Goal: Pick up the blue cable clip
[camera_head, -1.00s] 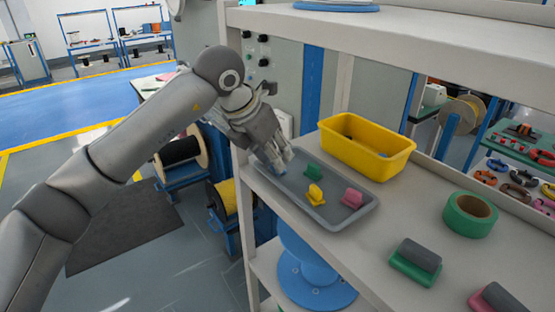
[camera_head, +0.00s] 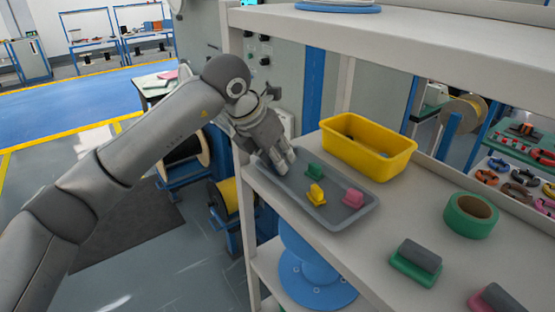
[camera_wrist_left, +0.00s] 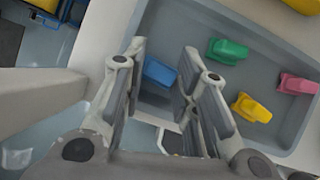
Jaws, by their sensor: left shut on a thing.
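The blue cable clip (camera_wrist_left: 158,72) shows between the two fingers of my left gripper (camera_wrist_left: 165,85) in the left wrist view. The fingers are shut on it, over the left end of the grey tray (camera_head: 328,219). In the head view my left gripper (camera_head: 284,168) points down at that end of the tray, and its fingers hide the clip. A green clip (camera_head: 314,172), a yellow clip (camera_head: 316,194) and a pink clip (camera_head: 352,197) lie in the tray, to the right of the gripper. My right gripper is not in view.
A yellow bin (camera_head: 366,160) stands behind the tray on the shelf (camera_head: 400,215). A green tape roll (camera_head: 470,214) and a grey-and-green block (camera_head: 416,261) sit to the right. A shelf post (camera_head: 240,200) stands close to my left gripper, and an upper shelf overhangs.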

